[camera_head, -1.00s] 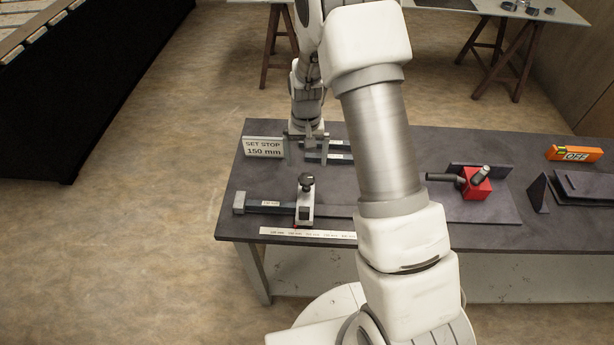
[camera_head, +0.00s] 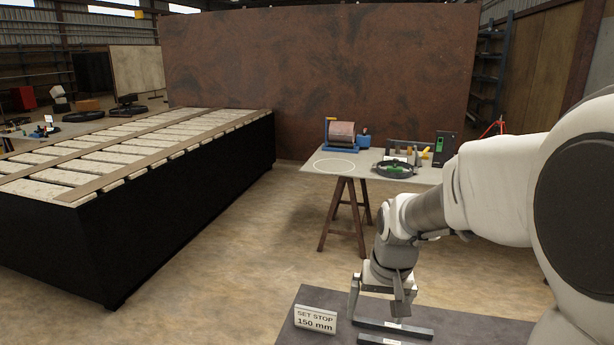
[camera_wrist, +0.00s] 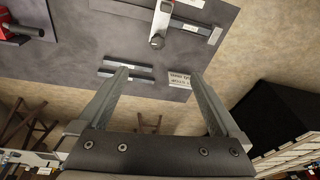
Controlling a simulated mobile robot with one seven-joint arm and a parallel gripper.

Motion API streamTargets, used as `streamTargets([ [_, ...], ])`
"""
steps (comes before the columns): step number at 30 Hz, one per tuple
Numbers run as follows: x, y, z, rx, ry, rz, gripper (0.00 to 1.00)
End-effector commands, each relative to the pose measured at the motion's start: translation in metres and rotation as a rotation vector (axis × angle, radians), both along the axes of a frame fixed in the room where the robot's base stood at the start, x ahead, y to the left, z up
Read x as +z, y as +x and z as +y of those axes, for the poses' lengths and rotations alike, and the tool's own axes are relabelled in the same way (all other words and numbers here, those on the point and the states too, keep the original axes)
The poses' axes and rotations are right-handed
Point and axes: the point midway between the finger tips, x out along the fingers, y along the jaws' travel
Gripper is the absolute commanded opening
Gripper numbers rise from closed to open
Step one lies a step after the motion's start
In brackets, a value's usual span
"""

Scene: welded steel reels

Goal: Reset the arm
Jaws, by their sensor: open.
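My gripper (camera_head: 378,306) hangs at the end of my arm over the near dark bench (camera_head: 312,296), to the right of the "SET STOP 150 mm" sign (camera_head: 316,319). Its two fingers are wide apart with nothing between them, as the wrist view (camera_wrist: 160,78) also shows. Two dark bars (camera_head: 396,328) lie on the bench close by the fingers. In the wrist view the bars (camera_wrist: 128,66) show beyond the left finger and the sign (camera_wrist: 180,79) by the right finger. Whether a finger touches a bar cannot be told.
The wrist view shows a stop fixture (camera_wrist: 160,22) on a long bar and a red block (camera_wrist: 4,32) on the bench. A trestle table (camera_head: 330,178) with a reel and tools stands behind. A long black slatted bed (camera_head: 190,215) is at left. Open floor lies between.

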Motion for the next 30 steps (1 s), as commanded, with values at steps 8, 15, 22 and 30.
streamTargets([
  [8,0.053,-0.062,-0.003,0.044,-0.011,-0.11,1.0],
  [15,0.076,-0.12,-0.006,0.076,-0.036,-0.197,1.0],
  [22,0.081,-0.165,-0.009,0.1,-0.066,-0.266,1.0],
  [30,0.079,-0.183,-0.01,0.109,-0.081,-0.291,1.0],
])
